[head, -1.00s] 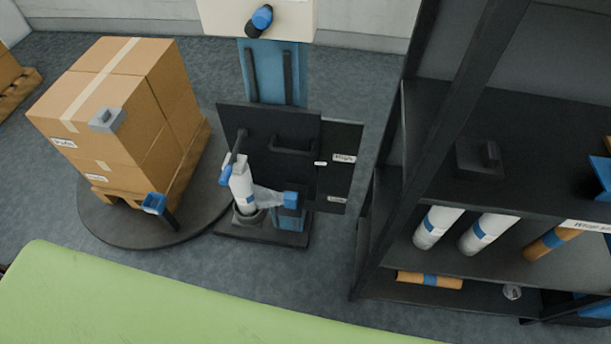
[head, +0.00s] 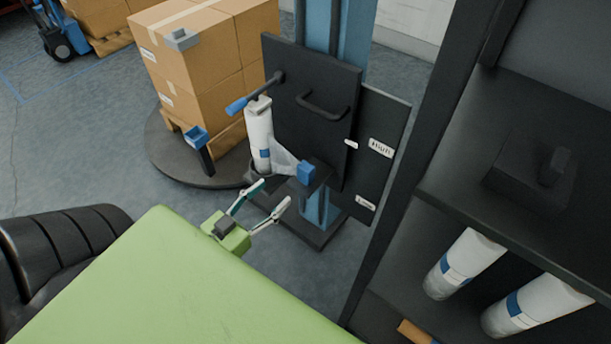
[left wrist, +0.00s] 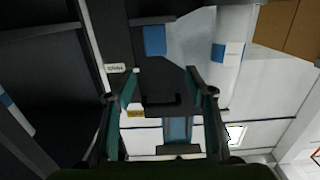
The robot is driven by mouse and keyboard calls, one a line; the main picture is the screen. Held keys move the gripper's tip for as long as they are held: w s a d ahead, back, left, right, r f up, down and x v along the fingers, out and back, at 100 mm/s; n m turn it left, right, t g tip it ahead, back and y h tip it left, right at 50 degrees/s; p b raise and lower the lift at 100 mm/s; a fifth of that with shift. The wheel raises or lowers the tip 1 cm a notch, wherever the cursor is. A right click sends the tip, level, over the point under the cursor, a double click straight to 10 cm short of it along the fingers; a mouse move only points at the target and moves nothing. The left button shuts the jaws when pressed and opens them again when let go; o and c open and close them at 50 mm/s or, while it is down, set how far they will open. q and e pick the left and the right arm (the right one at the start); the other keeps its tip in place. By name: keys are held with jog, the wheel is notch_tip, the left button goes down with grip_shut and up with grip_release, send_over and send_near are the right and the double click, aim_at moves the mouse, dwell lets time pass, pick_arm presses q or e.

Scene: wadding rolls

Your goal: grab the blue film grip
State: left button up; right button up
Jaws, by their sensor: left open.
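The blue film grip (head: 306,172) is a small blue block at the free end of the clear film that stretches from a white film roll (head: 259,130). The roll stands upright on the wrapping machine (head: 318,100), with a blue band round it. In the left wrist view the blue film grip (left wrist: 154,40) shows as a blue square beyond the fingertips. My left gripper (head: 274,192) is open and empty, with its fingers pointing toward the grip from the front left, apart from it. Its fingers also show in the left wrist view (left wrist: 162,75). My right gripper is not in view.
A black shelf (head: 440,190) with white rolls (head: 465,262) stands close on the right. Stacked boxes (head: 205,60) on a turntable (head: 160,150) stand at the back left, with a blue-topped post (head: 196,135) in front. Black door panels with a handle stand behind the grip.

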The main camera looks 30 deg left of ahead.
aim_at(302, 170)
pick_arm(q)
jog(key=w, duration=0.5)
jog(key=w+b, duration=0.1)
jog(key=w, duration=0.2)
jog(key=shift+w+d, duration=0.1)
jog(key=shift+d, duration=0.3)
jog(key=shift+w+d+f+b, duration=0.1)
jog(key=shift+w+d+b, duration=0.1)
jog(key=shift+w, duration=0.7)
jog(key=shift+w+d+f+b, duration=0.15)
jog(key=shift+w+b, duration=0.1)
jog(key=shift+w, duration=0.65)
jog(key=shift+w+d+r+b, duration=0.1)
jog(key=shift+w+d+b, duration=0.1)
jog(key=shift+w, duration=0.7)
jog(key=c, duration=1.2)
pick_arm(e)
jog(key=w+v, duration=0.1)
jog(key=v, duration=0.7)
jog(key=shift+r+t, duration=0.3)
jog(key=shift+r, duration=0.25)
